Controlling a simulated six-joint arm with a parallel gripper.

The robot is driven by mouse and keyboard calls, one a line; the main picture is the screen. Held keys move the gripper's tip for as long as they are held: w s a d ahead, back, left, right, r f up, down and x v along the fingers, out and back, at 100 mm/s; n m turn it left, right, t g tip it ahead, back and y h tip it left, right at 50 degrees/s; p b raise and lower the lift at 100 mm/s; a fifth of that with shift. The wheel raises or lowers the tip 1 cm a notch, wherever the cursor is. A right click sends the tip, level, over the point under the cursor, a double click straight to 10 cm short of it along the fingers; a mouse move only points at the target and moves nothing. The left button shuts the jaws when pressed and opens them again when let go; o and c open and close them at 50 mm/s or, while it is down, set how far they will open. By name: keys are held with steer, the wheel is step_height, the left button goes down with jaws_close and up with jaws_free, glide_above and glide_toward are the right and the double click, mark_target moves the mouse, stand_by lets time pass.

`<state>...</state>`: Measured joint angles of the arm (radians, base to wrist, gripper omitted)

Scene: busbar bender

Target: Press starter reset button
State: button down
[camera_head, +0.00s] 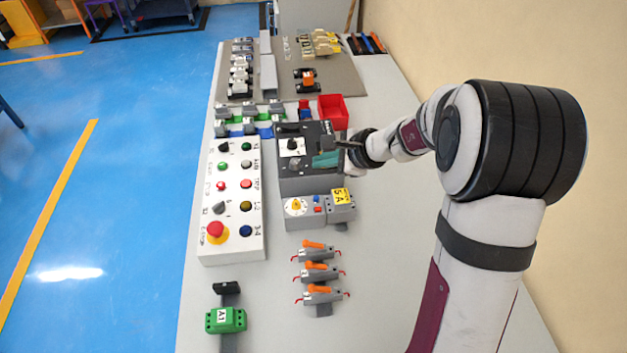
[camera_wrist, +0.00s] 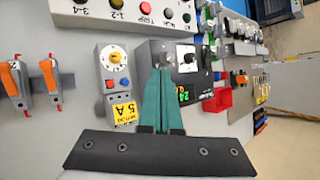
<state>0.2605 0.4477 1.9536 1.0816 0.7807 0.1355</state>
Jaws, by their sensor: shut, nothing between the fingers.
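The starter (camera_head: 325,209) is a grey block with a yellow knob on a white dial, one small red button (camera_head: 317,198), one small blue button (camera_head: 317,210) and a yellow "5 A" label. In the wrist view the starter (camera_wrist: 116,62) is left of my fingers, with its red button (camera_wrist: 109,84) and blue button (camera_wrist: 124,82) both uncovered. I cannot read which is marked reset. My gripper (camera_wrist: 160,72) is shut and empty, its teal fingers together. In the head view my gripper (camera_head: 316,160) is over the dark unit beyond the starter, apart from the buttons.
The dark unit (camera_head: 293,131) has a knob and a lit display, partly hidden by my fingers. A white push-button panel (camera_head: 238,165) stands to the left. A red bin (camera_head: 333,110) is beyond. Orange-levered terminals (camera_head: 318,272) and a green block (camera_head: 226,319) are nearer.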

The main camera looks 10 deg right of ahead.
glide_above(321, 202)
steer(key=shift+f, duration=4.4)
steer(key=shift+f, duration=0.4)
steer(key=shift+f, duration=0.4)
steer(key=shift+r, duration=0.85)
